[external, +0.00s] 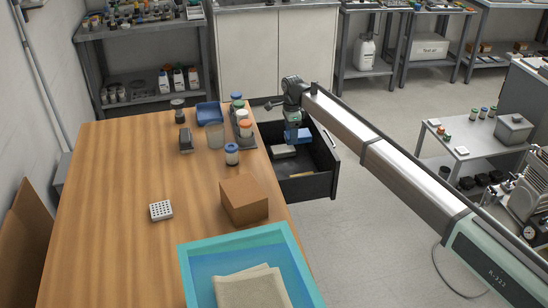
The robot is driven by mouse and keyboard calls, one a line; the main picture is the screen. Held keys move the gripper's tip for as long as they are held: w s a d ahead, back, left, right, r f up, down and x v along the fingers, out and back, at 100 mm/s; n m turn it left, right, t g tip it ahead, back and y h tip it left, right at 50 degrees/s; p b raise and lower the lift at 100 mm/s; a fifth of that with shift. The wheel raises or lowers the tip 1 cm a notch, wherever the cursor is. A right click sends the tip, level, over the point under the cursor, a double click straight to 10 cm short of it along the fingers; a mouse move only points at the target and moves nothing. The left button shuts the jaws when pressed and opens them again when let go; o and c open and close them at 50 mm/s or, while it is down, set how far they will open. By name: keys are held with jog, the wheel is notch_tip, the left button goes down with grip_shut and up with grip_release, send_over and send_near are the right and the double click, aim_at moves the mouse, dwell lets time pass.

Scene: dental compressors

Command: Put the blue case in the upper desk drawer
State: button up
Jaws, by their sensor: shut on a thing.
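The blue case (304,135) shows at the far end of the open drawer, inside its outline in the picture. My gripper (293,134) points down over the drawer and is shut on the blue case. The gripper partly hides the case, and I cannot tell whether the case touches the drawer floor. The black desk drawer (322,181) is pulled out from the right side of the wooden desk (120,170). A pale block (283,152) and a small yellowish item (301,175) lie in the drawer.
Several lidded jars (232,153) stand along the desk edge near the drawer. A blue tray (209,113), a cardboard box (244,199) and a turquoise tray (190,271) with cloth are also on the desk. The drawer's near part has free room.

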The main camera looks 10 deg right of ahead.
send_near(290, 168)
notch_tip(290, 168, down, 5)
jog(key=shift+s+f, duration=0.15)
jog(key=shift+f, duration=0.05)
dwell(0.5)
jog(key=shift+f, duration=0.1)
jog(key=o, duration=1.1)
notch_tip(290, 168, up, 12)
jog(key=shift+r, duration=0.15)
